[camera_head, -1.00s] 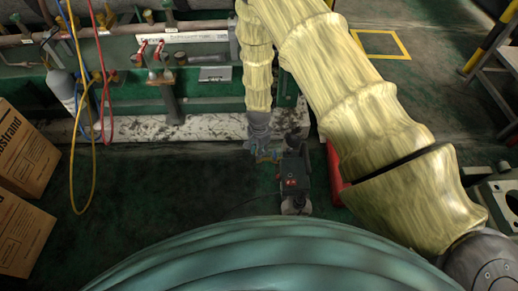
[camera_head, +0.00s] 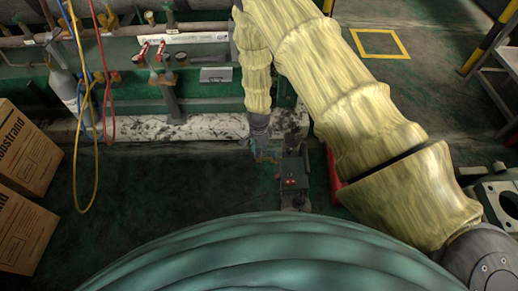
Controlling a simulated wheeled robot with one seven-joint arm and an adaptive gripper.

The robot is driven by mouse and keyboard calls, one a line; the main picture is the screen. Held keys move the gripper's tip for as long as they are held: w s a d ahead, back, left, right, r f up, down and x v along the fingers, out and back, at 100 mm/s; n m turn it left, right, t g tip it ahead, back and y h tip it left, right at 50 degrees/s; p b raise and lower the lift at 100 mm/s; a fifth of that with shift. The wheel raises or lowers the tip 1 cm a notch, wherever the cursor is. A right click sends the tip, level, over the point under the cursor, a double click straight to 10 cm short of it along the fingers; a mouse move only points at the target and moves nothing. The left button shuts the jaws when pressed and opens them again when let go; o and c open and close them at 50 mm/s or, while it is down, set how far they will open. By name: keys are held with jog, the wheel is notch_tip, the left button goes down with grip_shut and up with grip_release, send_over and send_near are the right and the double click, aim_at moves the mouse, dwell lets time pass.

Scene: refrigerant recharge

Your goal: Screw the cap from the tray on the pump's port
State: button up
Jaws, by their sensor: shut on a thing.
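The pump (camera_head: 293,178), a small dark unit with red marks on top, stands on the dark green floor below the middle. My gripper (camera_head: 265,157) points down beside its upper left, at the end of my yellow-sleeved arm. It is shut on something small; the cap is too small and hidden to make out. I cannot tell whether the gripper or what it holds touches the pump's port, which I cannot make out. I cannot identify the tray.
A red object (camera_head: 334,172) shows partly behind my arm, right of the pump. Cardboard boxes (camera_head: 27,150) stand at the left. Yellow, blue and red hoses (camera_head: 96,170) hang near them. Pipes with red-handled valves (camera_head: 160,48) run along the back. Floor left of the pump is clear.

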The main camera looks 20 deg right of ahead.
jog(key=shift+s+m, duration=0.1)
jog(key=shift+m, duration=0.2)
jog(key=o, duration=1.1)
jog(key=shift+f, duration=0.15)
notch_tip(320, 180, up, 12)
jog(key=shift+r, duration=0.1)
